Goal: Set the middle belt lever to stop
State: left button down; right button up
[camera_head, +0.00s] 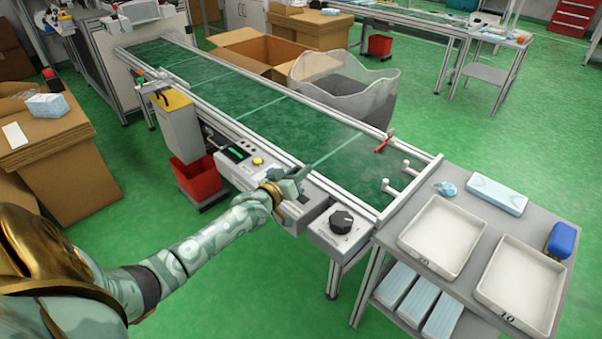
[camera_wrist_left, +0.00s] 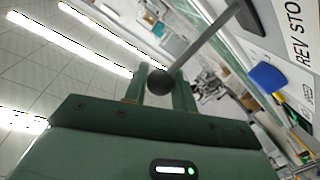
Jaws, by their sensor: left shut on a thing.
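The middle belt lever shows in the left wrist view as a grey rod (camera_wrist_left: 207,42) with a dark ball knob (camera_wrist_left: 160,82). The rod comes out of a pale panel (camera_wrist_left: 285,30) lettered "REV" and "STO", the rest of the word cut off. My left gripper (camera_wrist_left: 161,88) has its two green fingers on either side of the knob and is shut on it. In the head view my left gripper (camera_head: 291,184) is over the control box (camera_head: 302,208) on the near side of the belt and hides the lever. My right gripper is in neither view.
The green conveyor belt (camera_head: 262,115) runs behind the control boxes. A box with a black dial (camera_head: 341,221) stands to the right, beside a grey cart with white trays (camera_head: 443,236). A red bin (camera_head: 197,178) is below the belt at left.

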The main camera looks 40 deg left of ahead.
pick_arm(q)
jog(key=shift+a, duration=0.25)
jog(key=c, duration=1.2)
grip_release()
jog(key=shift+s, duration=0.15)
jog(key=s+p, duration=0.2)
jog(key=s, duration=0.3)
jog(key=s+p, duration=0.2)
jog(key=s, duration=0.3)
jog(key=s+d+r+p, duration=0.1)
jog(key=s+p, duration=0.2)
jog(key=s, duration=0.3)
jog(key=shift+d, duration=0.1)
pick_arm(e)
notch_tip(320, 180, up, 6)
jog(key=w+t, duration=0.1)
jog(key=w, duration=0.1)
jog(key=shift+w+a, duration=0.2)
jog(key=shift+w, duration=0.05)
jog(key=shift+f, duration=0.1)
